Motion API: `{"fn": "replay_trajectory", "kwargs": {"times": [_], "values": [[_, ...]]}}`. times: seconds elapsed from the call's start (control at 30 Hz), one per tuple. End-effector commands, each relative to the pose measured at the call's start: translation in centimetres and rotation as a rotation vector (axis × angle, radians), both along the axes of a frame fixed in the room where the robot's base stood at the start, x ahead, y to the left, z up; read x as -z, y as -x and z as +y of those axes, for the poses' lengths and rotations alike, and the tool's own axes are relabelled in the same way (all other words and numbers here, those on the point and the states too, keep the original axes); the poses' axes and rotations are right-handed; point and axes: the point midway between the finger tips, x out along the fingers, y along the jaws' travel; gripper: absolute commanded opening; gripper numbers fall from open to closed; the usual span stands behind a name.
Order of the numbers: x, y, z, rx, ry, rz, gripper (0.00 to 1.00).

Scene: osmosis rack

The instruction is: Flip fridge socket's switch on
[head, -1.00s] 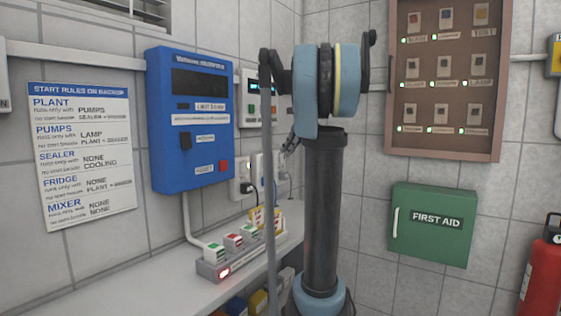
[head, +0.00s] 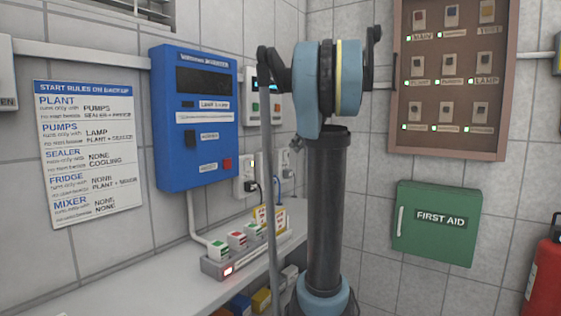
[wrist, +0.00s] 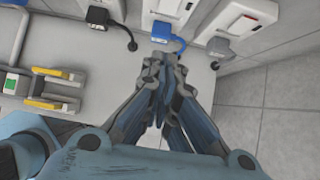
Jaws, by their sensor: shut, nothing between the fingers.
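Wall sockets line the back of the counter. In the wrist view, the left socket (wrist: 127,5) has a black plug (wrist: 98,17), the middle socket (wrist: 178,9) a blue plug (wrist: 163,33), and the right socket (wrist: 238,17) a grey plug (wrist: 219,47). A small red mark shows on the right socket's face. No label naming the fridge socket is readable. My gripper (wrist: 165,75) is shut and empty, its tips just below the blue plug in the picture; contact cannot be told. In the head view, my arm mostly hides the gripper and some sockets; the left socket (head: 245,172) shows.
A blue panel (head: 195,120) and a rules sheet (head: 90,153) hang on the left wall. A breaker board (head: 447,145) and a green first aid box (head: 436,225) hang on the right wall.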

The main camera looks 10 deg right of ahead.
Motion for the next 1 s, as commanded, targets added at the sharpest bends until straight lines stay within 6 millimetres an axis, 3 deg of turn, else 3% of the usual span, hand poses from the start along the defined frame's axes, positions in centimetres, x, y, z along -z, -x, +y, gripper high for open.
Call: {"fn": "replay_trajectory", "kwargs": {"times": [0.27, 0.8, 1.0], "values": [[0.9, -0.5, 0.5, 0.0, 0.0, 0.0, 0.0], [8.1, -4.4, 4.6, -0.002, 0.0, 0.0, 0.0], [8.2, -6.2, 6.4, -0.001, 0.0, 0.0, 0.0]]}}
